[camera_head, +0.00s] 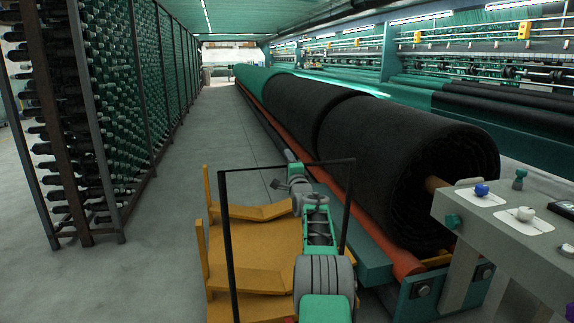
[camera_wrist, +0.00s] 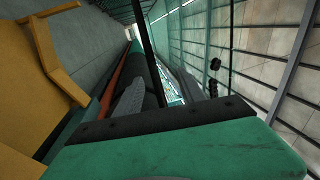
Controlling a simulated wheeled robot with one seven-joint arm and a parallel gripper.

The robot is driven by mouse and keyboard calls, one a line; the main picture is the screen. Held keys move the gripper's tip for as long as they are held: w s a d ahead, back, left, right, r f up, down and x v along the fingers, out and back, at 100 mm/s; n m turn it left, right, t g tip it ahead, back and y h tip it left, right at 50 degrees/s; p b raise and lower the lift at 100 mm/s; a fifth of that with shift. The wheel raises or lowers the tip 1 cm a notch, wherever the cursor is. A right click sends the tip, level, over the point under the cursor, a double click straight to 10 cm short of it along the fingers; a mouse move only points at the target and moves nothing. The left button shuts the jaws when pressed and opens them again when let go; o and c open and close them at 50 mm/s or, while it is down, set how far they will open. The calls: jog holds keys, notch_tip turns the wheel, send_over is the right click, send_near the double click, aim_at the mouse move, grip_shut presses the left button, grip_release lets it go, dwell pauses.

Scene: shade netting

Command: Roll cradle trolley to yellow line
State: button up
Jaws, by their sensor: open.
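The yellow cradle trolley (camera_head: 258,262) stands on the floor just ahead of me, left of the long roller bed. It has angled cradle supports and a black upright handle frame (camera_head: 229,245) with a top crossbar. My gripper (camera_head: 285,171) is open near the crossbar, with my arm reaching forward over the trolley's right side. I cannot tell whether the bar lies between the fingers. In the wrist view the trolley's yellow supports (camera_wrist: 58,62) are at the left, and a black bar (camera_wrist: 149,45) runs up the middle. No yellow floor line can be made out.
Large black netting rolls (camera_head: 395,165) lie along the bed with its orange roller (camera_head: 380,240) at right. A grey control console (camera_head: 500,228) stands at lower right. A tall bobbin rack (camera_head: 85,120) stands at left. The grey aisle (camera_head: 200,150) between is clear.

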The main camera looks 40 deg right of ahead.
jog(key=v, duration=0.7)
jog(key=shift+s+a, duration=0.2)
jog(key=shift+s, duration=0.1)
jog(key=shift+f, duration=0.15)
jog(key=a+r+n+g+y+p, duration=0.2)
jog(key=a+n+p, duration=0.15)
jog(key=a, duration=0.55)
jog(key=s+a+r+n+g+y+p, duration=0.1)
jog(key=a+r+n+y+p, duration=0.2)
jog(key=a, duration=0.6)
jog(key=a+r+n+g+y+p, duration=0.15)
jog(key=a+n+p, duration=0.25)
jog(key=a, duration=0.4)
jog(key=s+a+n+g+y+p, duration=0.2)
jog(key=s+a+n+g+p, duration=0.45)
jog(key=s+a, duration=0.95)
jog(key=s+a+f+n+g+p, duration=0.2)
jog(key=s+a+n, duration=0.1)
jog(key=s, duration=0.6)
jog(key=s+a+f+n+g+p, duration=0.2)
jog(key=s+a+n+p, duration=0.1)
jog(key=s, duration=0.5)
jog(key=shift+s, duration=0.35)
